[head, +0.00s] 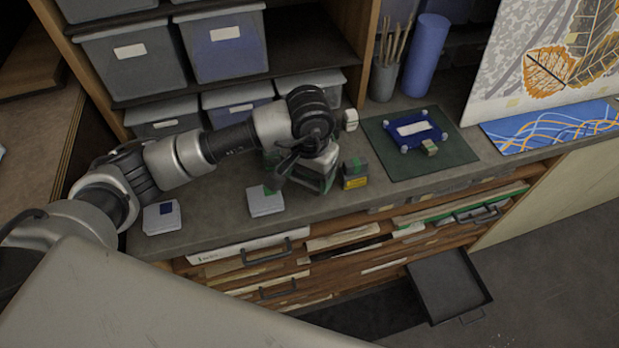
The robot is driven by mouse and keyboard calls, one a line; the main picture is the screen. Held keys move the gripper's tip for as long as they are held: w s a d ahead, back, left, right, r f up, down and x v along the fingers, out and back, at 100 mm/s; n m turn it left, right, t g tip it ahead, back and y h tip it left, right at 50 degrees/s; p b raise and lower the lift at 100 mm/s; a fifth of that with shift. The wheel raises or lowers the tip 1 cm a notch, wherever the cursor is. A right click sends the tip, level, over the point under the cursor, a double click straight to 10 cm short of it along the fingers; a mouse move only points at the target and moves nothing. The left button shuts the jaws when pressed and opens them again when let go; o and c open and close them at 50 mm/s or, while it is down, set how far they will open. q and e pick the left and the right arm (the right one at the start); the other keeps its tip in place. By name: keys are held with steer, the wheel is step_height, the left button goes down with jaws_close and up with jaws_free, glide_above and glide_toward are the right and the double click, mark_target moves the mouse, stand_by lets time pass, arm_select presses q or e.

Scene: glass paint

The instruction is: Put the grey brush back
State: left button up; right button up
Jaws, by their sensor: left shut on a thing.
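My left gripper (308,172) is over the worktop, pointing down and shut on a slim dark grey thing that looks like the grey brush (284,168). The brush slants down to the left, and its lower end is close to a pale square pot (266,204) with a green patch. I cannot tell whether it touches the pot. The fingers and wrist hide part of the brush. A grey cup (384,80) with several upright brushes stands at the back of the worktop. My right gripper is not in view.
A pale block with a blue patch (162,218) and a dark block with a yellow label (355,174) stand on the worktop (222,213). A blue cylinder (425,58) stands beside the cup.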

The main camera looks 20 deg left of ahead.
mark_target(310, 186)
arm_select(q)
step_height(310, 186, down, 2)
steer(key=shift+d+f+p, duration=0.1)
steer(key=shift+f+p, duration=0.1)
steer(key=shift+p, duration=0.4)
steer(key=shift+f, duration=0.45)
steer(key=shift+f, duration=0.15)
steer(key=o, duration=0.9)
